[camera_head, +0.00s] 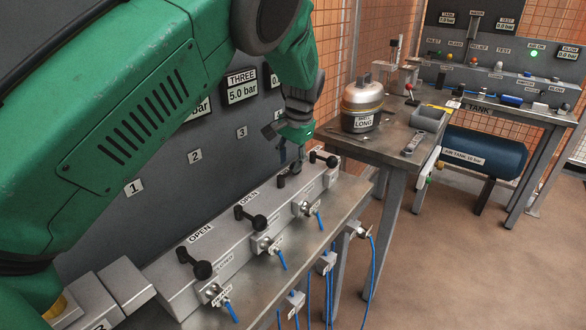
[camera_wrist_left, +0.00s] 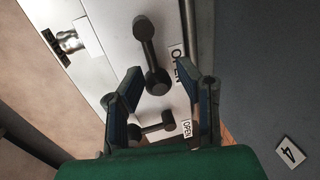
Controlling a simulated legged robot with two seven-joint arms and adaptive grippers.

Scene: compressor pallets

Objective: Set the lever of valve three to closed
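Valve three's black lever (camera_head: 289,175) lies along the grey valve block, unlike the other levers, which point across it. In the left wrist view the lever (camera_wrist_left: 148,50) runs upward, and its thick near end sits between my fingertips, beside an OPEN label (camera_wrist_left: 177,65). My left gripper (camera_head: 293,150) points down over this lever in the head view. In the wrist view its two fingers (camera_wrist_left: 160,68) are spread, with visible gaps on both sides of the lever. Whether a finger touches it I cannot tell. My right gripper is not in view.
Valve four's lever (camera_wrist_left: 152,128) lies close by, also seen in the head view (camera_head: 323,159). Levers of valve two (camera_head: 250,217) and valve one (camera_head: 194,264) stand nearer. The gauge panel (camera_head: 215,150) rises behind. A metal canister (camera_head: 362,105) stands on the side table.

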